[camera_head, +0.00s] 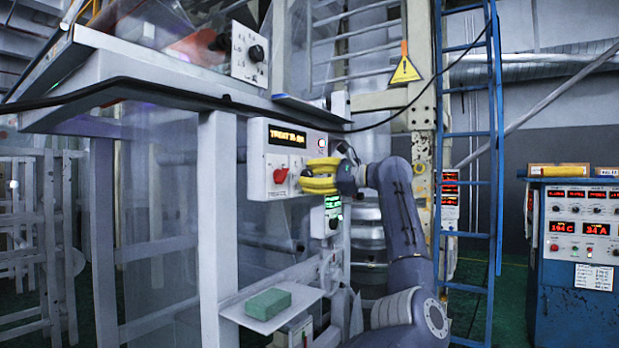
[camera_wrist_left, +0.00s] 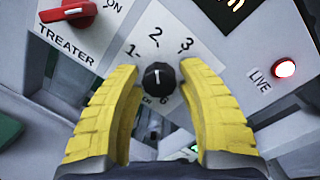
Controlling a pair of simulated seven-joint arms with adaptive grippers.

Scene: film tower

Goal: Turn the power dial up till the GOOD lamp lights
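The power dial (camera_wrist_left: 159,80) is a small black knob on a white scale plate with printed numbers, seen in the left wrist view. Its white mark appears to point up toward the 2. My left gripper (camera_wrist_left: 160,68) has its two yellow fingers on either side of the dial, with gaps showing between them and the knob. In the head view the left gripper (camera_head: 312,176) is at the right part of the treater panel (camera_head: 257,160) and hides the dial. I cannot make out a lamp labelled GOOD. My right gripper is not in view.
A red TREATER switch (camera_wrist_left: 67,14) sits left of the dial, and a LIVE lamp (camera_wrist_left: 285,68) glows red to its right. The panel's amber display (camera_head: 287,137) is lit. Below, a green block (camera_head: 268,303) lies on a small shelf. A blue ladder (camera_head: 495,140) stands to the right.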

